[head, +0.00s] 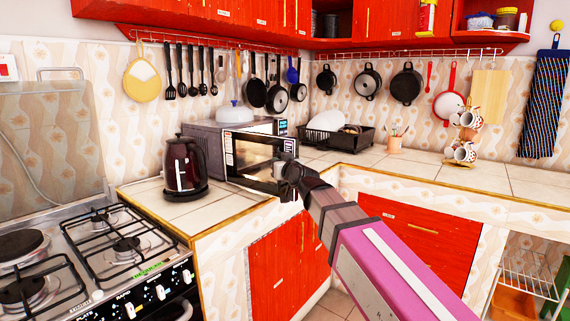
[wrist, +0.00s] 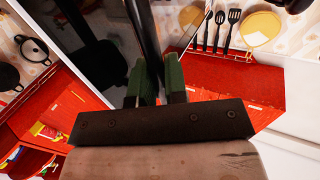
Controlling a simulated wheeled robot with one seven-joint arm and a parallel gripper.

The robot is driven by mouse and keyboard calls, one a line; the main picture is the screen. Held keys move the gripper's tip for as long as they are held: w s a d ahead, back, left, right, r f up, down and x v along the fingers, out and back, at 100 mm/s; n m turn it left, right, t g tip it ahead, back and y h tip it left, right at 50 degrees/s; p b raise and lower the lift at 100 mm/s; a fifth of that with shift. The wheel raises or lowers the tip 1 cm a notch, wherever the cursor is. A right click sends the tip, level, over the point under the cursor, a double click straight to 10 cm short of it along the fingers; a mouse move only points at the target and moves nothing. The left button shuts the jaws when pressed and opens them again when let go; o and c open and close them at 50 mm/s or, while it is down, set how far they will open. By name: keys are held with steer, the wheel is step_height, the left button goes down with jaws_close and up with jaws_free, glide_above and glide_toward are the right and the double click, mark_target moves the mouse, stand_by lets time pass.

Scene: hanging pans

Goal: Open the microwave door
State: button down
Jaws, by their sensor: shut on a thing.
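The microwave (head: 203,136) stands on the corner counter, a grey box with a dark glass door (head: 250,150) facing front right. My gripper (head: 284,172) is at the right side of the door, and my arm hides part of that side. In the wrist view my gripper's two green fingers (wrist: 156,82) are shut on a dark upright bar, the door handle (wrist: 146,30). A broad dark panel fills the area to the left of the bar. I cannot tell from these views whether the door stands slightly ajar.
A dark red kettle (head: 185,168) stands close in front of the microwave's left side. A gas stove (head: 90,250) is at the lower left.

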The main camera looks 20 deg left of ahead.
steer(key=shift+a+r, duration=0.1)
steer(key=shift+a, duration=0.15)
steer(key=c, duration=1.2)
jaws_free()
steer(key=shift+o, duration=0.2)
steer(key=shift+d, duration=0.1)
steer(key=v, duration=1)
steer(key=shift+s+d, duration=0.2)
steer(key=shift+s, duration=0.05)
